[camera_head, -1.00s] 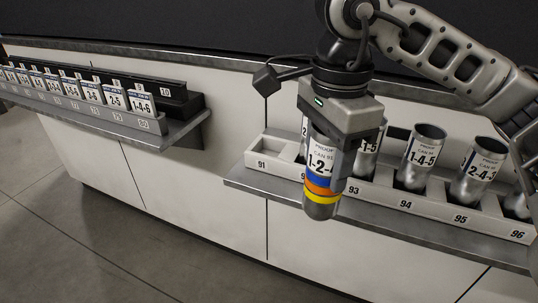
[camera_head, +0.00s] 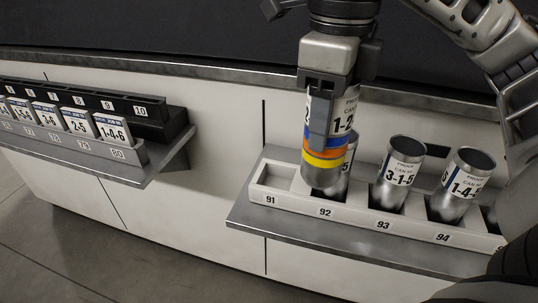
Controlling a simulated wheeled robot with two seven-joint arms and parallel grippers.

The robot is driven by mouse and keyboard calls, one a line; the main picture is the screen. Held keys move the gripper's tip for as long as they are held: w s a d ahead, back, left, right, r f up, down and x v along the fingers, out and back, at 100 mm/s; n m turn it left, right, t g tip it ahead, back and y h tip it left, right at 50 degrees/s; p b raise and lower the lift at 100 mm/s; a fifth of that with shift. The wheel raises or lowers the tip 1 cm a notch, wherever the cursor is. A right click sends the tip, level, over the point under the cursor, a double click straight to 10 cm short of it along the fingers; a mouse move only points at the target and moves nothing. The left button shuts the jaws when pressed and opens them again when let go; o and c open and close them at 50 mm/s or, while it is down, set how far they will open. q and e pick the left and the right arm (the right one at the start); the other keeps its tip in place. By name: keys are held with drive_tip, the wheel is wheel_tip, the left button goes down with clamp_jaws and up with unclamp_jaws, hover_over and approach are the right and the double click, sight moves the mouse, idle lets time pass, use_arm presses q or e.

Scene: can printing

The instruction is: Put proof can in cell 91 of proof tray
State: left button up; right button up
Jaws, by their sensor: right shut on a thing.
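The proof can (camera_head: 323,157) is a silver cylinder with a white label and blue, orange and yellow bands. My right gripper (camera_head: 329,88) is shut on its upper part and holds it upright. The can hangs in front of cell 92 of the proof tray (camera_head: 300,204), hiding much of the can standing there. Cell 91 (camera_head: 277,178), at the tray's left end, is empty. The can's lower end is right of that cell. My left gripper is not in view.
Other labelled cans, marked 3-1-5 (camera_head: 400,175) and 1-4, stand in cells 93 and 94. A metal shelf (camera_head: 262,228) carries the tray. At left, a rack of white cards (camera_head: 112,128) sits on another ledge, with a gap between.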

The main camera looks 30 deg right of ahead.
use_arm(q)
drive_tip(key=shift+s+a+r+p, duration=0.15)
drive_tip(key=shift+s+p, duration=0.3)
drive_tip(key=shift+p, duration=0.3)
use_arm(e)
drive_tip(key=w+f, duration=1.1)
drive_tip(key=shift+f, duration=0.4)
drive_tip(key=shift+d, duration=0.1)
drive_tip(key=shift+f, duration=0.2)
drive_tip(key=o, duration=0.9)
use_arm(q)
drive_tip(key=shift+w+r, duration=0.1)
use_arm(e)
drive_tip(key=shift+o, duration=0.2)
